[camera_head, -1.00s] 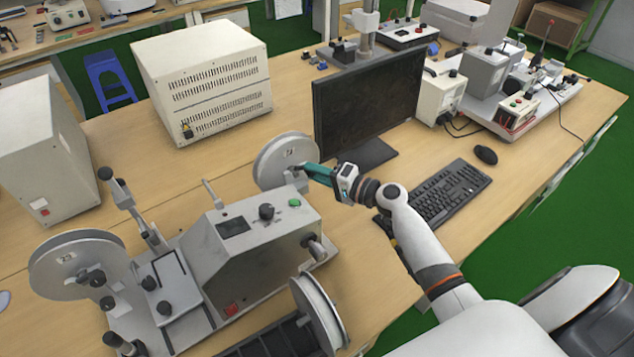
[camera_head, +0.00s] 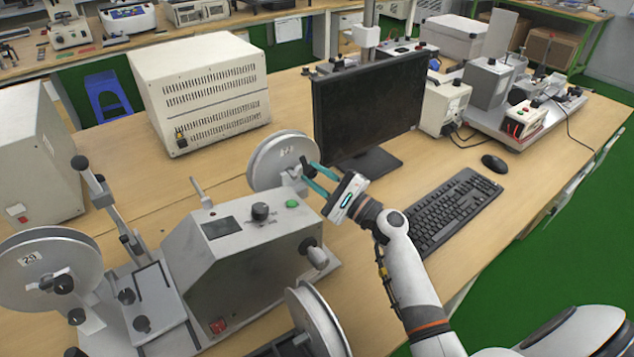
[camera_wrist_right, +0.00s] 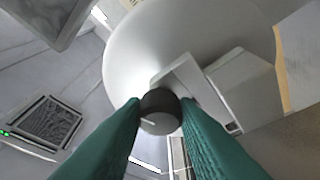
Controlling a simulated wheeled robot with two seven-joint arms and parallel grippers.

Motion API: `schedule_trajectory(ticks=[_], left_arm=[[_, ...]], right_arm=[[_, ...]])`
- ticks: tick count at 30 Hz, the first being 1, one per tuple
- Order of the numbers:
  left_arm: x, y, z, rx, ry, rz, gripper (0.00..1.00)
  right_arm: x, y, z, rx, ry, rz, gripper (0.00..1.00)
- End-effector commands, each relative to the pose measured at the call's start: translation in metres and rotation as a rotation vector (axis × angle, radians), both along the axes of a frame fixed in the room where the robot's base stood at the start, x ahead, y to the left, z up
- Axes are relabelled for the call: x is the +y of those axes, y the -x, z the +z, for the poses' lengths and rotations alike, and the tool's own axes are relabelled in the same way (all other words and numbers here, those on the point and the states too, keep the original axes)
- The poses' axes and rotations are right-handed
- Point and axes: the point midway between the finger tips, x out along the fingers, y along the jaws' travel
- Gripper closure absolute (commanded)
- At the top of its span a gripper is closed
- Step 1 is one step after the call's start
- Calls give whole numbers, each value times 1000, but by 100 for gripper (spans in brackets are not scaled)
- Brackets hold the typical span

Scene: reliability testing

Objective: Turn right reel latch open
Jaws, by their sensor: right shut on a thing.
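The right reel (camera_head: 268,165) is a grey disc standing upright behind the right end of the grey winding machine (camera_head: 240,255). My right gripper (camera_head: 308,176) reaches its hub from the right. In the right wrist view, the two teal fingers (camera_wrist_right: 158,115) are shut on a dark round knob (camera_wrist_right: 160,106) with a light mark on its face. The knob sits at the hub, in front of a pale bracket-like latch piece (camera_wrist_right: 190,85) and the reel disc (camera_wrist_right: 140,50). In the head view, the fingers partly cover the knob. My left gripper is not in view.
A monitor (camera_head: 365,105) stands close behind my right gripper, and a keyboard (camera_head: 455,212) lies to its right. Another numbered reel (camera_head: 50,270) is at the far left. A spool (camera_head: 318,320) sits at the front.

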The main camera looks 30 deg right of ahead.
Motion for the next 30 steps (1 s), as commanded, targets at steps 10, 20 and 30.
schedule_trajectory(ticks=[10,20,30], left_arm=[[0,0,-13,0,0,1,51],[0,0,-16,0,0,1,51],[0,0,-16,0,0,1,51]], right_arm=[[1,0,-3,32,-217,-1,96],[1,0,-2,42,-292,-1,96],[1,0,-2,44,-299,-1,96]])
